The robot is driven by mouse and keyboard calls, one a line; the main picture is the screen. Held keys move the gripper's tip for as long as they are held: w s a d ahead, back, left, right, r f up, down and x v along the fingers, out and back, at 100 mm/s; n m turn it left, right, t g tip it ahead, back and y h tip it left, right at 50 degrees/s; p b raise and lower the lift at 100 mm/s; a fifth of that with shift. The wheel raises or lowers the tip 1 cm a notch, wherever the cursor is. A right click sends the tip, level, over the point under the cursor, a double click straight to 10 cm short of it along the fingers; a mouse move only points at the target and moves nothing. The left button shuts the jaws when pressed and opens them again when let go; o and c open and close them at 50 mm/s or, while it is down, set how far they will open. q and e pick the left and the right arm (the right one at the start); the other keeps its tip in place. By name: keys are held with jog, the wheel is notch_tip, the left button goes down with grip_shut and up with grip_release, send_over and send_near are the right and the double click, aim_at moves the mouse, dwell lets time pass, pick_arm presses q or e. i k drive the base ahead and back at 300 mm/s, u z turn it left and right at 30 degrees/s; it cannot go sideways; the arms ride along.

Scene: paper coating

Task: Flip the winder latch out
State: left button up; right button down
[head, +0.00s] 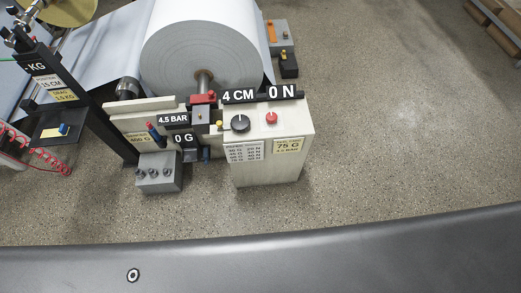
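A large pale paper roll (200,45) is in the upper middle of the head view, its brown core shaft (204,80) facing me. A red piece (203,98) sits at the shaft's end on a grey block (203,115). It may be the winder latch, but I cannot tell for sure, nor whether it is in or out. The pale winder cabinet (268,165) stands to the right below the roll, with a black knob (240,122) and a red knob (271,118). Neither of my grippers is in view.
A dark post with a KG sign (42,67) and a small shelf (58,132) stands at the left. A grey box (158,183) sits in front of the frame. A red coiled hose (50,162) is at far left. Speckled floor (400,120) is open to the right.

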aim_at(220, 127)
jog(key=k, duration=1.35)
jog(key=z, duration=0.55)
jog(key=i, duration=1.6)
jog(key=u, duration=0.7)
